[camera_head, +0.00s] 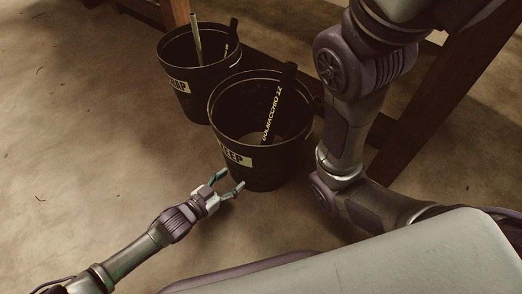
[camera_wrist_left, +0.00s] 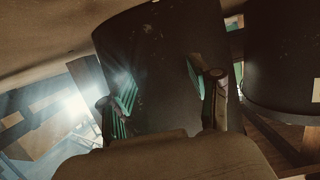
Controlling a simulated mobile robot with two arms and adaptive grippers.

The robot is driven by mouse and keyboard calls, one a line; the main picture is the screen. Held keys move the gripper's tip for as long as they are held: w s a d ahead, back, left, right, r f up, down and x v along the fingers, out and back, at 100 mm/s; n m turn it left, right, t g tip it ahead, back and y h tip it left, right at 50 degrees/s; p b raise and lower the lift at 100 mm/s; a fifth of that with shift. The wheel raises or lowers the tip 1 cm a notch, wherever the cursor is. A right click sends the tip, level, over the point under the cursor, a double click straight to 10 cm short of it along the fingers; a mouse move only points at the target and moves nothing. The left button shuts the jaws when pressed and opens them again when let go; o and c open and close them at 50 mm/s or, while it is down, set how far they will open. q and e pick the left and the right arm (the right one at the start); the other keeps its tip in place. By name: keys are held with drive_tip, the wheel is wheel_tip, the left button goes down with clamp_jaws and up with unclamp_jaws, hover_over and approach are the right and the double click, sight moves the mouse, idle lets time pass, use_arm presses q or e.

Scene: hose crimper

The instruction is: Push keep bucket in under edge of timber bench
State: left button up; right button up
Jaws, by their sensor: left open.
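The keep bucket (camera_head: 240,130) is black, with a tan label ending in "EEP" on its front left side. It stands upright on the floor, and a black strip with yellow lettering leans inside it. The timber bench shows as a dark wooden leg (camera_head: 422,95) at the right and a low rail behind the buckets. My left gripper (camera_head: 229,183) is open and low at the bucket's near left side. In the left wrist view the bucket wall (camera_wrist_left: 160,60) fills the space beyond the open fingers (camera_wrist_left: 160,95); I cannot tell if they touch. My right gripper is not visible.
A second black bucket (camera_head: 180,95), its label ending in "MP", stands behind and left of the keep bucket, with a pale stick in it. It also shows in the left wrist view (camera_wrist_left: 280,60). My other arm hangs close to the keep bucket's right side. Floor at left is clear.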

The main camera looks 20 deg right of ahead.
sight(237, 174)
use_arm(q)
drive_tip(key=shift+w+d+b, duration=0.65)
drive_tip(key=shift+w+d, duration=0.25)
drive_tip(key=shift+d, duration=0.35)
drive_tip(key=shift+w+d+b, duration=0.6)
drive_tip(key=shift+w+d, duration=0.35)
drive_tip(key=shift+d, duration=0.35)
drive_tip(key=shift+w+d+b, duration=0.65)
drive_tip(key=shift+w+d, duration=0.25)
drive_tip(key=shift+d, duration=0.35)
drive_tip(key=p+v, duration=0.1)
drive_tip(key=v, duration=0.1)
drive_tip(key=p+v, duration=0.1)
drive_tip(key=shift+s+a+f+p, duration=0.15)
drive_tip(key=shift+a+f+p, duration=0.05)
drive_tip(key=shift+a+p, duration=0.1)
drive_tip(key=shift+s+a+f+p, duration=0.15)
drive_tip(key=shift+s+a+p, duration=0.45)
drive_tip(key=shift+s+a, duration=0.35)
drive_tip(key=shift+w, duration=0.2)
